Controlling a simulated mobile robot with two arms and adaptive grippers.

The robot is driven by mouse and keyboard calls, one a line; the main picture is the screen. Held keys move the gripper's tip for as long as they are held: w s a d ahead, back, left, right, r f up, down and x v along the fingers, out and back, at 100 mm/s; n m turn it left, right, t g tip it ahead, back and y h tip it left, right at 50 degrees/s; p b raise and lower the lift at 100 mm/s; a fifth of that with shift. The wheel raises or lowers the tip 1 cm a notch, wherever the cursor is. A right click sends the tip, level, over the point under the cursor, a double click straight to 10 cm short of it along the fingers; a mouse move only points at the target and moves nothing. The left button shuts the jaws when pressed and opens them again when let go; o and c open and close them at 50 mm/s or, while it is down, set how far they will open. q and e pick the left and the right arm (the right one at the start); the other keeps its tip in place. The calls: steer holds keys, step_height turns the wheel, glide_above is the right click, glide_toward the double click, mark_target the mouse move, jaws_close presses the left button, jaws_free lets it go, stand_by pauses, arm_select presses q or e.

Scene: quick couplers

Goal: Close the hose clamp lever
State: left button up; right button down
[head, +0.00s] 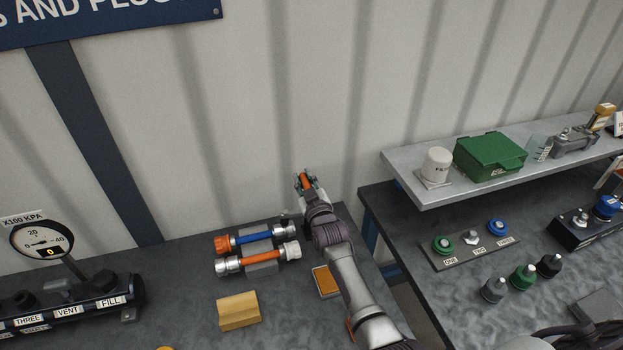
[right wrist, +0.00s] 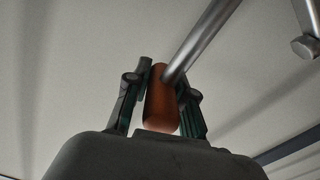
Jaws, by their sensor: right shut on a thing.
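My right gripper (head: 304,180) is at the back edge of the left bench, in front of the wall. It is shut on an orange lever grip (head: 307,182). In the right wrist view the orange grip (right wrist: 160,100) sits between the two fingers (right wrist: 162,95), and a bare metal rod (right wrist: 200,42) runs from it to the upper right. The clamp that the lever belongs to is not clearly seen; my arm and gripper cover that area in the head view. My left gripper is not in view.
A blue hose (head: 253,237) and an orange hose (head: 258,258) with metal end fittings lie left of my right arm. A yellow block (head: 238,309) and an orange-topped pad (head: 326,281) are nearer. A gauge (head: 42,240) stands at left. A shelf (head: 430,196) rises at right.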

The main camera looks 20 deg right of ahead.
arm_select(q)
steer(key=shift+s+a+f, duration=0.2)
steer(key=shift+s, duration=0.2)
arm_select(e)
steer(key=shift+a+f+n, duration=0.15)
steer(key=shift+a+n, duration=0.45)
steer(key=shift+a, duration=0.1)
steer(key=c, duration=1)
jaws_free()
steer(key=shift+a, duration=0.15)
steer(key=s, duration=1.2)
steer(key=shift+a, duration=0.35)
